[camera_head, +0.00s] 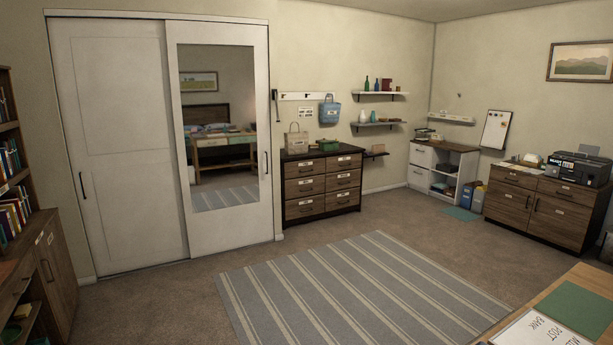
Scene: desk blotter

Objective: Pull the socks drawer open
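A dark wooden dresser (347,186) stands against the back wall, right of the sliding wardrobe. It has two columns of drawers with dark handles and small white labels. All its drawers look shut. The labels are too small to read, so I cannot tell which drawer is the socks drawer. A beige bag (297,140) stands on the dresser top. Neither of my grippers shows in this view.
A striped rug (355,290) lies on open carpet before the dresser. A desk corner with a green blotter (570,308) is at lower right. A bookcase (12,200) is at left. A sliding wardrobe (118,150), white cabinet (424,158) and printer cabinet (540,208) line the walls.

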